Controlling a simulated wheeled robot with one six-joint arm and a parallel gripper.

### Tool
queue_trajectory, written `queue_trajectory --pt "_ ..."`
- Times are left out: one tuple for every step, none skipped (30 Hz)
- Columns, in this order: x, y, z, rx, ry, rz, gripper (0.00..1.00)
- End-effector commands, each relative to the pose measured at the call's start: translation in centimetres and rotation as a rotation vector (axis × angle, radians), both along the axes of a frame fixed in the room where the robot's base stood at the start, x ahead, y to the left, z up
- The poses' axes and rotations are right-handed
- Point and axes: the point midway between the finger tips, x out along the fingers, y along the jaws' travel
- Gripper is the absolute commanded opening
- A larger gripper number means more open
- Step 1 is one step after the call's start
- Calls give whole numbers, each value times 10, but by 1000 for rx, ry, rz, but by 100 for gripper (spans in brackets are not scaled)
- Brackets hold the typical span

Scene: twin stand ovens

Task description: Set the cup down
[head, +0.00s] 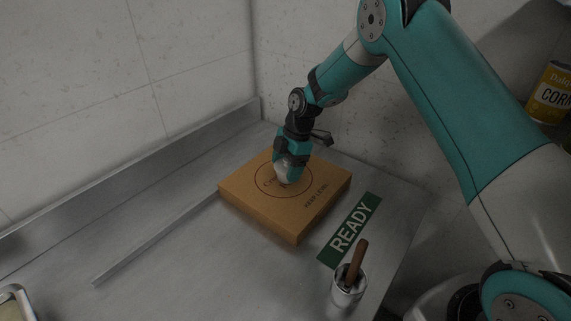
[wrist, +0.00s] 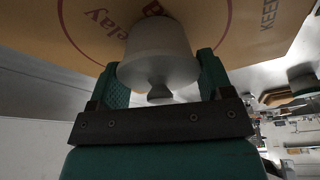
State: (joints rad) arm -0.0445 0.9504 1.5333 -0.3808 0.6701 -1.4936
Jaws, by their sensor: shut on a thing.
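A pale grey cup (wrist: 158,55) is between the two green fingers of my gripper (wrist: 161,75) in the wrist view. In the head view my gripper (head: 290,172) points down over a brown cardboard box (head: 297,227), and the cup (head: 284,175) shows only in part between the fingers. The box lies flat, and the cup is at the printed circle on its lid. I cannot tell whether the cup touches the lid.
A green READY sign (head: 350,230) lies right of the box. A metal container (head: 347,291) with a brown handle stands in front of it. A low metal strip (head: 155,240) runs along the counter at left. A yellow corn can (head: 550,92) is at far right.

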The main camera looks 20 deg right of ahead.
Motion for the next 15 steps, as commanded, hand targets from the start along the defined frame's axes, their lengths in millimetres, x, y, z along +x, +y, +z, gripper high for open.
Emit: queue_trajectory --pt "0 0 0 0 0 0 50" --pt "0 0 0 0 0 0 50" --pt "0 0 -1 0 0 0 50" --pt "0 0 -1 0 0 0 50" --pt "0 0 -3 0 0 -1 50" --pt "0 0 -3 0 0 -1 75" --pt "0 0 -2 0 0 0 82" --pt "0 0 -2 0 0 -1 89" --pt "0 0 -2 0 0 -1 98" --pt "0 0 -2 0 0 -1 98" --pt "0 0 -2 0 0 -1 98" --pt "0 0 -2 0 0 -1 98" --pt "0 0 -2 0 0 -1 98" --pt "0 0 -2 0 0 -1 98" --pt "0 0 -2 0 0 -1 98"
